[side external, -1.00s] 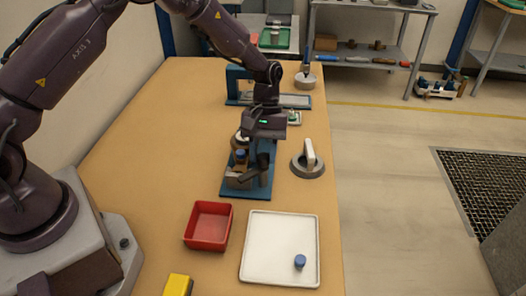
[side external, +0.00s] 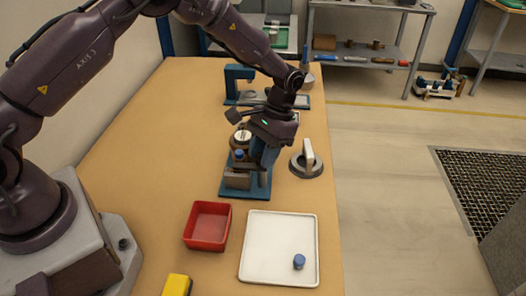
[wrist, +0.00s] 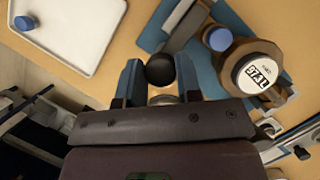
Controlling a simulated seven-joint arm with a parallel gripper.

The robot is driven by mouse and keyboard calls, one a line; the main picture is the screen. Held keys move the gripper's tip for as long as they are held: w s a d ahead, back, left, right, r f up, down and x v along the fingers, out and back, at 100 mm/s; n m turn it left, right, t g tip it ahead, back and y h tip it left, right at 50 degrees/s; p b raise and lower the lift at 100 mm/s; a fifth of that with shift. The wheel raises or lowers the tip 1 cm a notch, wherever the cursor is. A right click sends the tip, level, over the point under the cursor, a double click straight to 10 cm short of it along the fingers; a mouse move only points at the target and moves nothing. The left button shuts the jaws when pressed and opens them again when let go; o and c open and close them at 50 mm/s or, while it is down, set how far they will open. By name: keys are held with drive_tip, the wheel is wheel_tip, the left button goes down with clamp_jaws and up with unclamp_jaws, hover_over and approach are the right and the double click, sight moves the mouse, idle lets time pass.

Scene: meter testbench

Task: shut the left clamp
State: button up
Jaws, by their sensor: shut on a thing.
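The test fixture has a blue base plate (side external: 262,192) in the middle of the bench. A round brown meter with a white dial (side external: 242,136) sits on it; its face (wrist: 258,73) also shows in the wrist view. A blue cap (wrist: 217,38) is beside the dial. My gripper (side external: 262,165) is tilted over the right side of the fixture. In the wrist view its two blue fingers are shut on a black round knob (wrist: 160,68), seemingly a clamp handle's end. The clamp's arm is mostly hidden by my gripper, and I cannot tell its angle.
A round grey part with an upright handle (side external: 307,162) stands close right of the fixture. A red bin (side external: 208,226) and a white tray (side external: 278,273) with a blue cap (side external: 299,261) are in front. A blue frame (side external: 238,74) stands behind. The bench's left side is clear.

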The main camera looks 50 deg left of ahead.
idle(0.3)
drive_tip(key=o, duration=0.9)
drive_tip(key=shift+r, duration=0.1)
drive_tip(key=v, duration=1.3)
